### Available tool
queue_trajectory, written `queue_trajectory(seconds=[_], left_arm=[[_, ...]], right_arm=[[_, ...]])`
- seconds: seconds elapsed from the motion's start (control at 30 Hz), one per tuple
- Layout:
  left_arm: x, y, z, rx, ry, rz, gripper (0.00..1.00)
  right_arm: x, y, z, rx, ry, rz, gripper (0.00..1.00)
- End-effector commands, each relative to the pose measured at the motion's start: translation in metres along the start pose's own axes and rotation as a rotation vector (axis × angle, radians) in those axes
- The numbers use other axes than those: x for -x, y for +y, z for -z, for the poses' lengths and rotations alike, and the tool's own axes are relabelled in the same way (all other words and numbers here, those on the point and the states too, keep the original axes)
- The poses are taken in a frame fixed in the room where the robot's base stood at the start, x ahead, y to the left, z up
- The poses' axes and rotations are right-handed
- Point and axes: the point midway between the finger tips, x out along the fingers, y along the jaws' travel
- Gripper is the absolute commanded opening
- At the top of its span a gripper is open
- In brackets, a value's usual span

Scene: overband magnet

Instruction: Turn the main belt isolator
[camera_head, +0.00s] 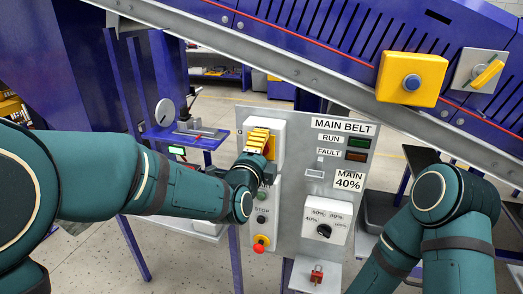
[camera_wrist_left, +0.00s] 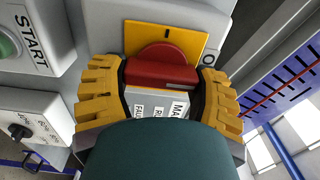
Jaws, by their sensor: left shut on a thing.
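The main belt isolator has a red handle (camera_wrist_left: 162,68) on a yellow plate (camera_wrist_left: 190,38), on a grey box (camera_head: 279,141) at the panel's upper left. The plate has an "I" mark at its top and an "O" to the right in the left wrist view. My left gripper (camera_wrist_left: 163,84), with yellow ribbed fingers, is shut on the red handle, one finger on each side. In the head view the left gripper (camera_head: 260,143) hides most of the isolator. The handle's bar looks crosswise in the wrist view. My right arm is at the right; its gripper is not visible.
The panel (camera_head: 283,209) carries a green and a red stop button (camera_head: 259,248) below the isolator, a speed knob (camera_head: 324,231) and run/fault lamps. A red padlock-like item (camera_head: 317,274) sits below. The sloped conveyor frame (camera_head: 300,72) passes above, with a yellow button box (camera_head: 411,79).

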Motion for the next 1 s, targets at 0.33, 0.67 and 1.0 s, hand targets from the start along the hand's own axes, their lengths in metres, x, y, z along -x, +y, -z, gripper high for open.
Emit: queue_trajectory(seconds=[0.33, 0.67, 1.0], left_arm=[[0.000, 0.001, 0.000, 0.001, 0.001, -0.003, 0.99], [0.009, 0.000, 0.000, 0.003, 0.000, -0.001, 0.99], [0.074, 0.000, 0.000, 0.003, 0.002, -0.002, 0.99]], right_arm=[[0.000, 0.000, 0.000, 0.000, 0.000, 0.000, 0.00], [0.000, 0.000, 0.000, 0.000, 0.000, 0.000, 0.00], [0.000, 0.000, 0.000, 0.000, 0.000, 0.000, 0.00]])
